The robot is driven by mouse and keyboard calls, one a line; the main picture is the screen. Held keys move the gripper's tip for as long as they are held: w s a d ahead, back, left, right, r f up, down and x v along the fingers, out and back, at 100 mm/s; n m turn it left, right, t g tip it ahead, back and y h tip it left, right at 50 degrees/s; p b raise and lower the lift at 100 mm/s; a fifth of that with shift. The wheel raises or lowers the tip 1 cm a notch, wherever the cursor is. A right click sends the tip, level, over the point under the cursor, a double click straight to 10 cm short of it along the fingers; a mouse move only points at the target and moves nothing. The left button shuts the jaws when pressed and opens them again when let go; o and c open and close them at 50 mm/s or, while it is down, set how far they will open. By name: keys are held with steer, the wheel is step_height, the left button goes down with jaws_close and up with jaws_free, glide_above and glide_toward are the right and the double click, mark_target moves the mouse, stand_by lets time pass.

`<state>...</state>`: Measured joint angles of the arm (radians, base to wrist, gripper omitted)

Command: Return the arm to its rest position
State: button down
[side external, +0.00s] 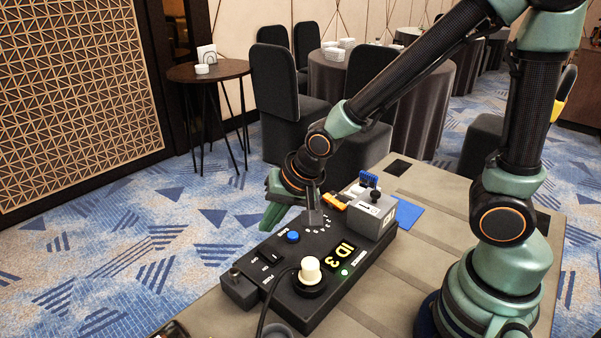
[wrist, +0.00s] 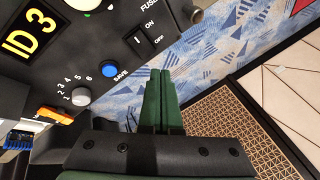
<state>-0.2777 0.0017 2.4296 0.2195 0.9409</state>
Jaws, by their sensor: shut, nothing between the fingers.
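My gripper (side external: 275,205) has green fingers and hangs at the far left edge of the black control box (side external: 325,295), near its numbered dial. In the wrist view the fingers (wrist: 162,85) are together with nothing between them, pointing past the box's edge over the carpet. My arm is extended to the left from its base at the right of the table. I cannot tell whether the gripper touches the box.
The box bears a blue save button (side external: 293,237), a cream knob (side external: 310,271), a lit "ID 3" display (side external: 339,258) and a grey block (side external: 372,214). A blue mat (side external: 408,214) lies beside it. The grey table (side external: 425,180) has clear room between box and base. Chairs stand behind.

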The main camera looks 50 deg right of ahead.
steer(key=shift+r, duration=0.45)
steer(key=shift+r, duration=0.1)
steer(key=s+d+r+n+h, duration=0.1)
steer(key=s+d+r+n, duration=0.6)
steer(key=d+r, duration=0.3)
step_height(320, 180, up, 2)
steer(key=shift+s+d+n+h, duration=0.2)
steer(key=shift+s+n+h, duration=0.1)
steer(key=shift+s, duration=0.25)
